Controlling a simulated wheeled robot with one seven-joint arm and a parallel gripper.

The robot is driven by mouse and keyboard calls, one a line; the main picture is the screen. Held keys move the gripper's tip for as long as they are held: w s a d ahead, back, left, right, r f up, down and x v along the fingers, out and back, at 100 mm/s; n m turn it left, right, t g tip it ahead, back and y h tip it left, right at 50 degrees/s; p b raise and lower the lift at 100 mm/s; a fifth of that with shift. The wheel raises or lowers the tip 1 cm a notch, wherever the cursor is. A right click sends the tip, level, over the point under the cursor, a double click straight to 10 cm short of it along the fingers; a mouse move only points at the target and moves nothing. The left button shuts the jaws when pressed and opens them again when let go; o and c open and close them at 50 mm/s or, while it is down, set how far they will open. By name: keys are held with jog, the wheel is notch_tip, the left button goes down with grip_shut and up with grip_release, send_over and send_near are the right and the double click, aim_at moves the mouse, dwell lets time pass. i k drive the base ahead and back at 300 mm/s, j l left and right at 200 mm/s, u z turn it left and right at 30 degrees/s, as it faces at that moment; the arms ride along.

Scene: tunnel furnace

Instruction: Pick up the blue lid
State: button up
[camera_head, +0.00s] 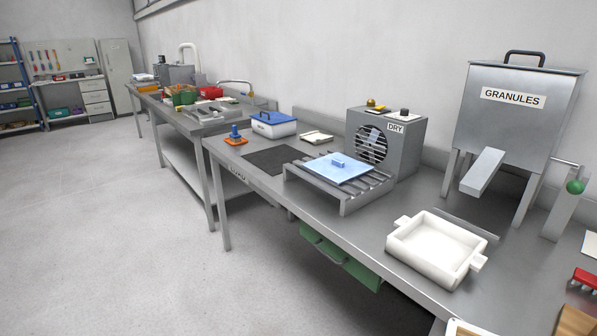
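A light blue flat square lid (342,172) with a small blue block handle lies on a slatted metal rack (346,208) in the middle of the steel bench. A darker blue lid (265,117) with a handle sits on a white box (283,129) farther back on the same bench. The frame does not show which of the two the task means. Nothing covers either one. My gripper is not in view.
A grey DRY fan unit (410,145) stands right behind the rack. A white two-handled tray (432,262), a GRANULES hopper (490,118) and its chute (484,171) are to the right. A black mat (272,160) lies left of the rack. The floor at left is clear.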

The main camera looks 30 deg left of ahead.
aim_at(338, 168)
jog(key=u, duration=0.4)
jog(key=j+u, duration=0.15)
jog(key=u, duration=0.65)
jog(key=k+j+z, duration=0.2)
jog(key=z, duration=0.15)
jog(key=k+j+z, duration=0.1)
jog(key=z, duration=0.2)
jog(key=k+z, duration=0.1)
jog(key=z, duration=1.5)
jog(key=u, duration=2.1)
jog(key=i+j, duration=0.35)
jog(key=i, duration=0.15)
jog(key=i+j+z, duration=0.1)
jog(key=i+j, duration=0.3)
jog(key=i, duration=0.1)
